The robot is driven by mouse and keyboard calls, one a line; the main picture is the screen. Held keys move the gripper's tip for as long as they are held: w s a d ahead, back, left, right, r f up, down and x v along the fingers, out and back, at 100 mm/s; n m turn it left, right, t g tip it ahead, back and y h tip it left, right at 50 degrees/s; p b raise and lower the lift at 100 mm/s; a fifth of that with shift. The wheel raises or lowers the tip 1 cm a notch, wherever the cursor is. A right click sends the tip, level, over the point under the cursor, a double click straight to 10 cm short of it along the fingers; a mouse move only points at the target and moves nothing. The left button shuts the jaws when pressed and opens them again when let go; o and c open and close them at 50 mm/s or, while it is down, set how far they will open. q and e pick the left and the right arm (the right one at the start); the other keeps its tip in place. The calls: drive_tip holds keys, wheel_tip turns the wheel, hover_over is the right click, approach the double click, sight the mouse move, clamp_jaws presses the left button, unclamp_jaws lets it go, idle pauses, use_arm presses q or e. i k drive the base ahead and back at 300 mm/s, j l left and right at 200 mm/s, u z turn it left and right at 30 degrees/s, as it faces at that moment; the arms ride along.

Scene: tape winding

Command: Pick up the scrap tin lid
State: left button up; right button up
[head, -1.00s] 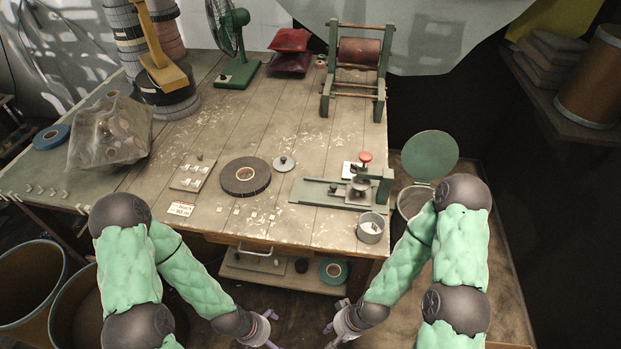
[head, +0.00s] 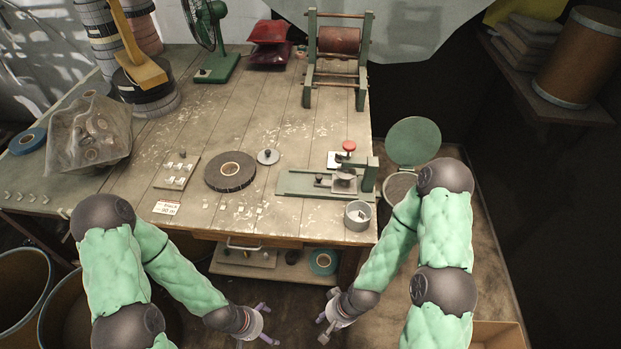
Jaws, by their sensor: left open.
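The scrap tin lid, a small round grey disc with a knob (head: 268,156), lies on the workbench just right of the dark tape roll (head: 230,171). The open grey scrap tin (head: 358,216) stands near the bench's front right corner with small bits inside. My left gripper (head: 267,324) is open and empty, low in front of the bench and well short of the lid. My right gripper (head: 323,328) is beside it, also low; its fingers look apart and empty.
A green tape jig (head: 300,185) with a red knob sits right of the lid. A switch plate (head: 177,170) is left of the tape roll. The bench top (head: 240,115) behind the lid is clear. A green lidded bin (head: 413,141) stands right of the bench.

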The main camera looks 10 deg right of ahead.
sight(267, 157)
drive_tip(key=i+j+z, duration=0.1)
drive_tip(key=j+z, duration=1.4)
drive_tip(key=j, duration=0.1)
